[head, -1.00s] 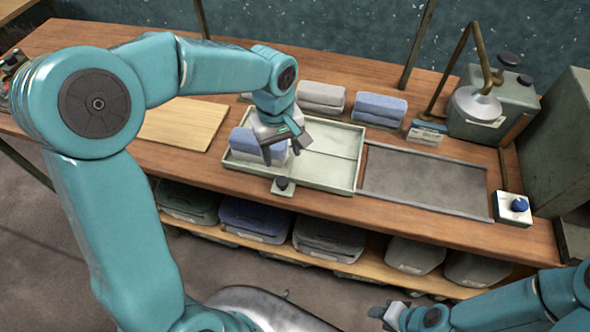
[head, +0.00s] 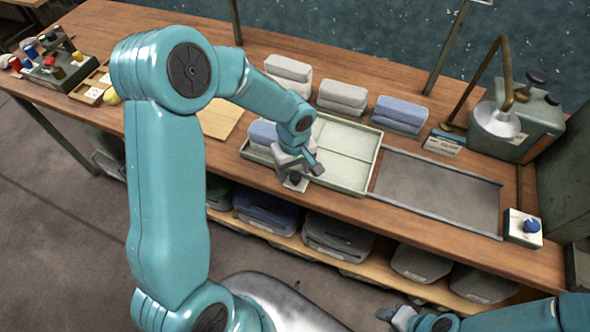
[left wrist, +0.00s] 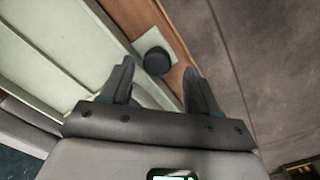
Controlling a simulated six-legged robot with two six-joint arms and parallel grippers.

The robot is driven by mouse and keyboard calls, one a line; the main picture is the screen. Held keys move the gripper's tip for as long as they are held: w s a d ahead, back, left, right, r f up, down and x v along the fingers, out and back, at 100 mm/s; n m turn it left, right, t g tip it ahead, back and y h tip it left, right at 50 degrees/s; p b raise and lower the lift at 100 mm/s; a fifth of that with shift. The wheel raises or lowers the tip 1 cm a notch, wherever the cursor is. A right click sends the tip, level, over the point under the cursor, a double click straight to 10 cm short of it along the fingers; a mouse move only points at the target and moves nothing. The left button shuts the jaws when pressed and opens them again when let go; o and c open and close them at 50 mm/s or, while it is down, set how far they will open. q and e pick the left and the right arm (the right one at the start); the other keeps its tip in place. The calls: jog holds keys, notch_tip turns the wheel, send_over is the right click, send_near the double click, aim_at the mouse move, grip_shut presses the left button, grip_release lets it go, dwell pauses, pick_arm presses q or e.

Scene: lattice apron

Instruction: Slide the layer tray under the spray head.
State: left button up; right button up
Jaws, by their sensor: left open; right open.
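The pale green layer tray (head: 347,138) lies on the wooden bench, with a folded blue cloth (head: 262,134) in its left part. A black knob (head: 295,179) on a pale tab stands at the tray's front edge. My left gripper (head: 303,173) is open right at the knob. In the left wrist view the knob (left wrist: 157,61) shows between and just beyond the open fingertips, with no grip on it. The metal spray head (head: 496,122) hangs from a bent brass pipe to the right. My right gripper (head: 394,316) is open and empty, low in front of the bench.
A grey recessed bed (head: 437,190) with metal rails lies right of the tray, clear of objects. Folded cloths (head: 400,113) and a small card sign (head: 443,141) stand behind. A wooden board (head: 219,120) lies left.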

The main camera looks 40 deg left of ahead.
pick_arm(q)
jog(key=shift+w+d+f, duration=0.1)
jog(key=shift+d+f, duration=0.2)
jog(key=shift+f, duration=0.55)
jog(key=shift+a, duration=0.15)
pick_arm(e)
jog(key=shift+r, duration=0.1)
